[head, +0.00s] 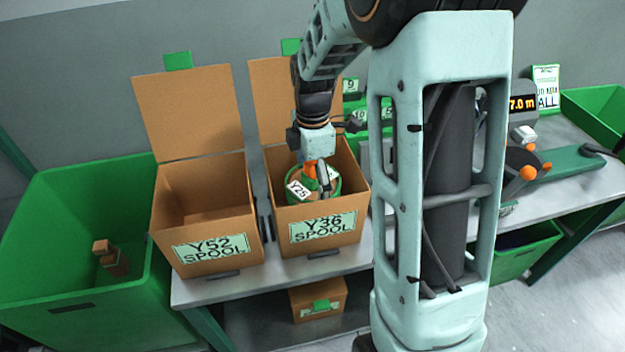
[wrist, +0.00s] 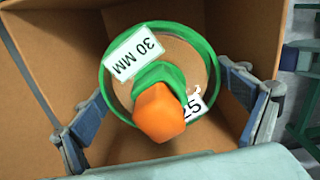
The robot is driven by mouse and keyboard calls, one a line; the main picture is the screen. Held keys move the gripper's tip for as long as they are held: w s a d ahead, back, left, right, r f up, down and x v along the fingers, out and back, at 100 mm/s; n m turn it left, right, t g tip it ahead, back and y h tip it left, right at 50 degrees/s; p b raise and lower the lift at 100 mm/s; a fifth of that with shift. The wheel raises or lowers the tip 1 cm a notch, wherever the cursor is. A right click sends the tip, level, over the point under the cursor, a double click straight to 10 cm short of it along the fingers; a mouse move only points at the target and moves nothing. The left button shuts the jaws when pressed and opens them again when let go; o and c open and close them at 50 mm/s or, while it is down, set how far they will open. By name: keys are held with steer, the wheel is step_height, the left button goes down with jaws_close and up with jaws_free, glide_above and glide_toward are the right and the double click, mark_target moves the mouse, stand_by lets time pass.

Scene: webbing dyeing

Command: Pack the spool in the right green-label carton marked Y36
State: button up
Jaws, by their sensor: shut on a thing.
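The Y36 carton (head: 330,232), the right of two open brown cartons with green labels, stands on the bench with its lid up. A green-rimmed spool (head: 300,200) with an orange knob is in its opening. Its white tag reads Y25. In the wrist view the spool (wrist: 195,60) also bears a 30 MM tag, and carton walls surround it. My gripper (head: 318,178) points down into the carton and is shut on the spool, with one finger on each side in the wrist view (wrist: 165,95). Whether the spool touches the carton floor is hidden.
The open Y52 carton (head: 205,248) stands close on the left and looks empty. A large green bin (head: 75,230) at the far left holds a small brown item (head: 112,260). A lower carton (head: 318,300) sits under the bench. Raised lids stand behind both cartons.

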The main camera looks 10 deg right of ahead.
steer(key=shift+f+b, duration=3.5)
steer(key=shift+f, duration=1.55)
steer(key=o, duration=1.2)
steer(key=shift+c, duration=0.2)
